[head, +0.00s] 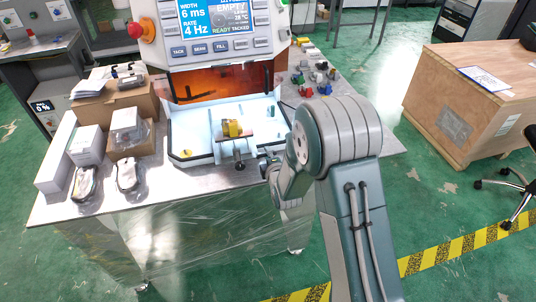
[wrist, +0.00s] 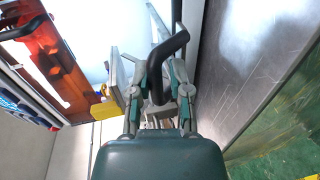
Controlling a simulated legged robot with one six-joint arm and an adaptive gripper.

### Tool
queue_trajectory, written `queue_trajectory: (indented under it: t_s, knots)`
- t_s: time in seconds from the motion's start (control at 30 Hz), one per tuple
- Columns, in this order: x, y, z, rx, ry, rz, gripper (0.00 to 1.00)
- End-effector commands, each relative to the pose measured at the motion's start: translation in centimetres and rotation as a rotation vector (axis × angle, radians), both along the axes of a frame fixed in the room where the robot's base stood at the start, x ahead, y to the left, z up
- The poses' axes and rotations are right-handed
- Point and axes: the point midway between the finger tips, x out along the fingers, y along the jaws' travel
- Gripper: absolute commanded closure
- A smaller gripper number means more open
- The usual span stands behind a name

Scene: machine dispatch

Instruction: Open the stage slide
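The stage slide (head: 233,148) is a pale plate with a yellow block (head: 233,128) on it, at the front of the machine's lit white chamber. A dark handle (head: 239,164) sticks out at its front. In the wrist view the handle (wrist: 165,62) is a bent dark bar. My gripper (head: 266,164) is just right of the handle in the head view, its fingers partly hidden by my arm. In the wrist view my gripper's fingers (wrist: 158,85) stand apart, with the handle in line between them. Contact cannot be told. The yellow block (wrist: 104,110) shows at left.
The machine (head: 215,60) has a screen, a red knob and an orange window. Boxes and bagged parts (head: 128,130) lie left on the metal table (head: 190,183); small coloured parts (head: 318,78) lie right. A wooden crate (head: 470,90) stands at far right on green floor.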

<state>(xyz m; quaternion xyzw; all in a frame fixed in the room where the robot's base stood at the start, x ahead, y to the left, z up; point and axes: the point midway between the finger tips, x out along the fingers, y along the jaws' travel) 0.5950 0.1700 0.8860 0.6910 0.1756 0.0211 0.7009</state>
Motion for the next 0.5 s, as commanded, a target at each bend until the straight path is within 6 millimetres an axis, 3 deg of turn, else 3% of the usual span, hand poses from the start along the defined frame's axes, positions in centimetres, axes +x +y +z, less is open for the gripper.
queue_trajectory:
  t_s: [0.5]
  knots:
    - [-0.82,-0.21,0.35,0.001,-0.003,0.001,0.49]
